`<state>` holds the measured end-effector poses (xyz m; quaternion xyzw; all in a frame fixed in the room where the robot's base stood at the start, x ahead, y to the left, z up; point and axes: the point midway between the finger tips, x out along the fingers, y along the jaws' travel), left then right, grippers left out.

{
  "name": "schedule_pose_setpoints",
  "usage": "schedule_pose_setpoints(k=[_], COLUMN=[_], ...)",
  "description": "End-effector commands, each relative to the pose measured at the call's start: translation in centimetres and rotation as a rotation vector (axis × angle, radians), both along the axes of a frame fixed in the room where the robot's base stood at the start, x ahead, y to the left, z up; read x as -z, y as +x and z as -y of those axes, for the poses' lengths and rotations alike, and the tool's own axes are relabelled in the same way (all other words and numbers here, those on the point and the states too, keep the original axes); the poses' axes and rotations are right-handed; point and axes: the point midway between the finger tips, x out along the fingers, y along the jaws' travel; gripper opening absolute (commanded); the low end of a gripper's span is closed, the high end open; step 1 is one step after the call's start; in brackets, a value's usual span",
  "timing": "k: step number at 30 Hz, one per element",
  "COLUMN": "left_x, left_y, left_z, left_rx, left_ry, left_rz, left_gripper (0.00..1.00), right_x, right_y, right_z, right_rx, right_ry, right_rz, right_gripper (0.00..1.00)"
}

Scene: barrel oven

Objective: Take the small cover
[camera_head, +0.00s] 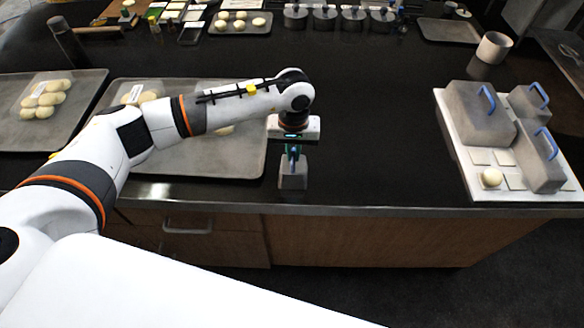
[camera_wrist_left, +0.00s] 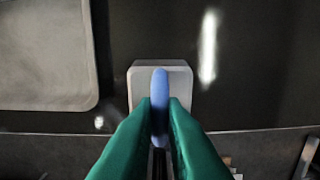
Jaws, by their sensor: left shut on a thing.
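My left gripper (camera_head: 293,153) is above the front part of the dark counter, pointing down. Its green fingers (camera_wrist_left: 160,112) are shut on the blue handle of a small grey cover (camera_head: 293,175). The small cover (camera_wrist_left: 178,78) also shows in the left wrist view, with its handle standing between the fingertips. It hangs upright near the counter's front edge; I cannot tell if its bottom touches the counter. My right gripper is not in view.
A white board (camera_head: 458,148) at the right carries several grey covers with blue handles and a dough ball (camera_head: 491,177). Trays of dough lie at the left, one tray (camera_head: 245,165) close beside the held cover. The counter between cover and board is clear. A cup (camera_head: 493,48) stands behind the board.

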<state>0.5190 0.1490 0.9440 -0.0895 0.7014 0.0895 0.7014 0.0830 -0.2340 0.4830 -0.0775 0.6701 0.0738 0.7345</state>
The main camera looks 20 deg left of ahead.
Motion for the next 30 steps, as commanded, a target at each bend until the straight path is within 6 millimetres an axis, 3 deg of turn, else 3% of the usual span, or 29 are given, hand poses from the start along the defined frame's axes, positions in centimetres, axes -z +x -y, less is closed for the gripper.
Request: schedule_pose_setpoints(k=[30], left_x=[-9.9], left_y=[0.0], left_z=[0.0], left_rx=[0.000], left_ry=[0.001], left_rz=[0.002], left_gripper=[0.00], right_x=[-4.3], right_y=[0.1], right_z=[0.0], right_rx=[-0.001], right_ry=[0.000], right_rz=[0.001], right_gripper=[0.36])
